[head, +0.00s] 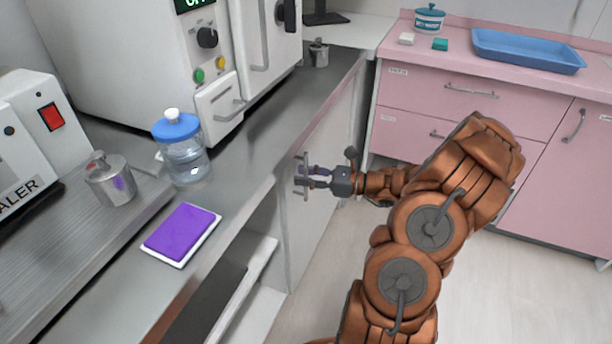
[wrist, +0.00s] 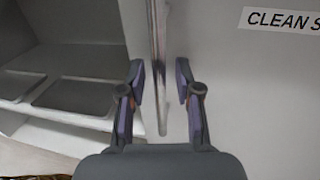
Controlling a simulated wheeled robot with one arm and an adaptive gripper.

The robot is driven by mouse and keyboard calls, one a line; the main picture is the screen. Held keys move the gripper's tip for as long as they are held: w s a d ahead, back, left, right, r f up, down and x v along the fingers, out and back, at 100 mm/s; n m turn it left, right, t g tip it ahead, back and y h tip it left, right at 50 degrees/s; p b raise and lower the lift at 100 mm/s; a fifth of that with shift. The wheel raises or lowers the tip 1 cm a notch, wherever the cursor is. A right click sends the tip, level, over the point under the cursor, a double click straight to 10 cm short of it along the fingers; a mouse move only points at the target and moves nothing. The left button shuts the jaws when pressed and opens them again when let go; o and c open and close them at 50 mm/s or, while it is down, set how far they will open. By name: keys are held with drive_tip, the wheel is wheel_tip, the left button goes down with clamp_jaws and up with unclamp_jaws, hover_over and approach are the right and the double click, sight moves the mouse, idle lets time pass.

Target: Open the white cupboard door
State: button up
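The white cupboard door (head: 325,140) is under the steel counter, to the right of an open shelf bay. It appears closed, in line with the cabinet front. Its upright metal bar handle (head: 304,164) is near the door's left edge. The handle also shows in the wrist view (wrist: 158,65), running down between my fingers. My gripper (head: 303,177) is open at the handle, one finger (wrist: 137,85) left of the bar and the other (wrist: 183,85) right of it. Gaps show on both sides of the bar. The door in the wrist view (wrist: 235,75) carries a partly cut-off "CLEAN S" label (wrist: 282,19).
The open bay (wrist: 65,60) with shelves is left of the door. On the counter stand a blue-lidded bottle (head: 184,150), a metal canister (head: 109,180) and a purple pad (head: 181,233). Pink drawers (head: 440,105) stand behind my arm. Bare floor (head: 500,290) is at right.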

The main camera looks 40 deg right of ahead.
clamp_jaws()
idle(0.5)
